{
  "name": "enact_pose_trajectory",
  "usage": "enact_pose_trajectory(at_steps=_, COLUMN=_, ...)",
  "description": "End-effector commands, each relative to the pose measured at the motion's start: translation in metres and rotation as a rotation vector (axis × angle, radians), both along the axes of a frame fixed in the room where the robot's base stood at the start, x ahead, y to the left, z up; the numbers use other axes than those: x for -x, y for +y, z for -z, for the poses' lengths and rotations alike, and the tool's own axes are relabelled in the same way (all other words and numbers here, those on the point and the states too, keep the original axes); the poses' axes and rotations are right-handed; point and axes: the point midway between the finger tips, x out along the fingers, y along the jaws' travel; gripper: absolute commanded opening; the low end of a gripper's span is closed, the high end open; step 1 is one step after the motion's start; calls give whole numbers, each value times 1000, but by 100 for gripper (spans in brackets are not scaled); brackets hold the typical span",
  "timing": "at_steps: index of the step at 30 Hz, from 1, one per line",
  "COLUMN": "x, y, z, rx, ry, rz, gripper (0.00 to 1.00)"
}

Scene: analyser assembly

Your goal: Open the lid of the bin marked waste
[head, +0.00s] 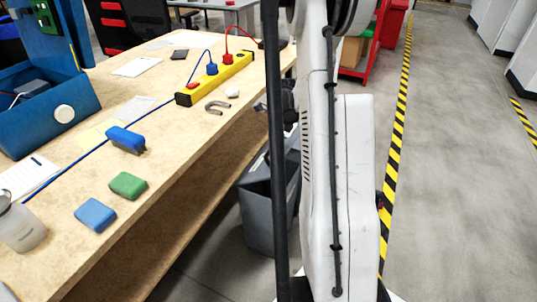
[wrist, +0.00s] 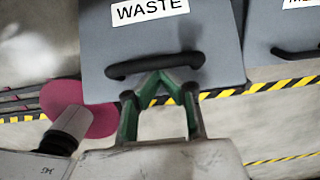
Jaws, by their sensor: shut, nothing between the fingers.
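The grey lid (wrist: 215,40) of the bin marked waste fills the top middle of the wrist view. It bears a white WASTE label (wrist: 150,10) and a black bar handle (wrist: 155,65) along its near edge. My gripper (wrist: 160,75) has green fingers whose tips meet in a point at the middle of the handle, with nothing between them. I cannot tell whether the tips touch the handle or sit just short of it. In the head view a grey bin (head: 262,220) stands beside the bench, partly hidden by my arm; its label is not visible there.
A second grey bin lid (wrist: 285,25) with a partly cut-off label is close on the right. Yellow-black floor tape (wrist: 270,87) runs beside the bins. The wooden bench (head: 170,190) bears several small items. Open floor (head: 450,150) lies to the right.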

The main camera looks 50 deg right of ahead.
Motion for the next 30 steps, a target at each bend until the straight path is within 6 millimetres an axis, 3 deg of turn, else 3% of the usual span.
enact_pose_trajectory(at_steps=12, x=-52, y=7, z=-34, rx=-1, ry=-6, rz=16, gripper=0)
enact_pose_trajectory(at_steps=21, x=-83, y=16, z=-41, rx=-1, ry=-6, rz=17, gripper=0)
enact_pose_trajectory(at_steps=30, x=-96, y=19, z=-42, rx=-2, ry=-6, rz=18, gripper=0)
